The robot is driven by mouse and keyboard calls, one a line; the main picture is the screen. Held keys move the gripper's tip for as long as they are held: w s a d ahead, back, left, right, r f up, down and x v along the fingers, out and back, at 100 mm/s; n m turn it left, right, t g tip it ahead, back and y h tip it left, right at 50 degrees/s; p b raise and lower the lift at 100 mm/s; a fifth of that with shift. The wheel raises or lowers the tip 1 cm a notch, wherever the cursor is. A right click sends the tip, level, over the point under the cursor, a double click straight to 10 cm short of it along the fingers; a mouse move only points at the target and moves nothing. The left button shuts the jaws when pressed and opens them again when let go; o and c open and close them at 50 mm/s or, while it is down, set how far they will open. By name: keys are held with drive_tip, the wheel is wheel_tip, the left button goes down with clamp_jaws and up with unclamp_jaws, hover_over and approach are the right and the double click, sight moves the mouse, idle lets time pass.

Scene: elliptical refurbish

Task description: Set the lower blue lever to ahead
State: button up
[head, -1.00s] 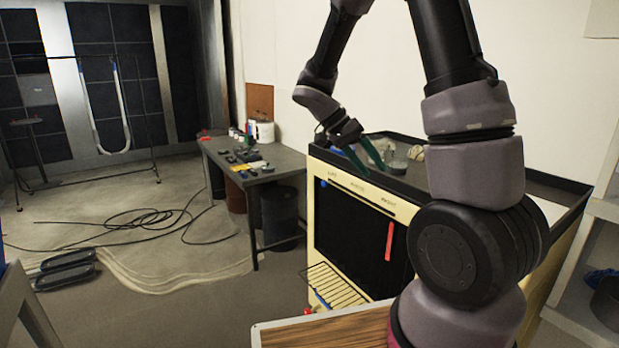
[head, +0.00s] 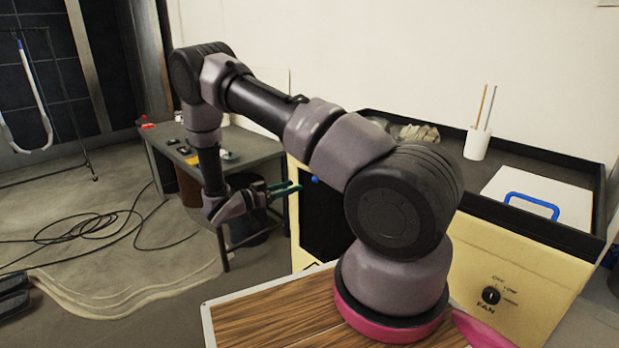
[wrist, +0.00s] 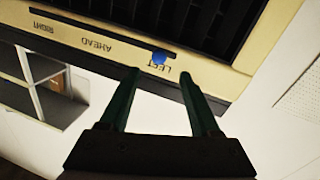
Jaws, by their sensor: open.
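A blue lever knob (wrist: 160,58) sits in a slot on the cream cabinet's panel, at the end marked LEFT. In the wrist view the labels LEFT, AHEAD and RIGHT are upside down, with AHEAD in the middle of the slot. The blue knob also shows in the head view (head: 314,180), beside the dark front. My gripper (wrist: 158,74) has green fingers spread apart with nothing between them, and the knob lies just beyond the gap between the tips. In the head view my gripper (head: 296,186) is in front of the cabinet, pointing right. I cannot see a second blue lever.
The cream cabinet (head: 468,266) has a FAN dial (head: 491,296) and a white lid (head: 530,190) with a blue handle. A white holder (head: 477,144) stands on top. A grey table (head: 245,146) is behind my arm. Cables lie on the floor.

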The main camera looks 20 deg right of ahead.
drive_tip(key=d, duration=0.3)
drive_tip(key=w+d, duration=0.1)
drive_tip(key=d, duration=0.6)
drive_tip(key=shift+w, duration=0.2)
clamp_jaws()
idle(1.0)
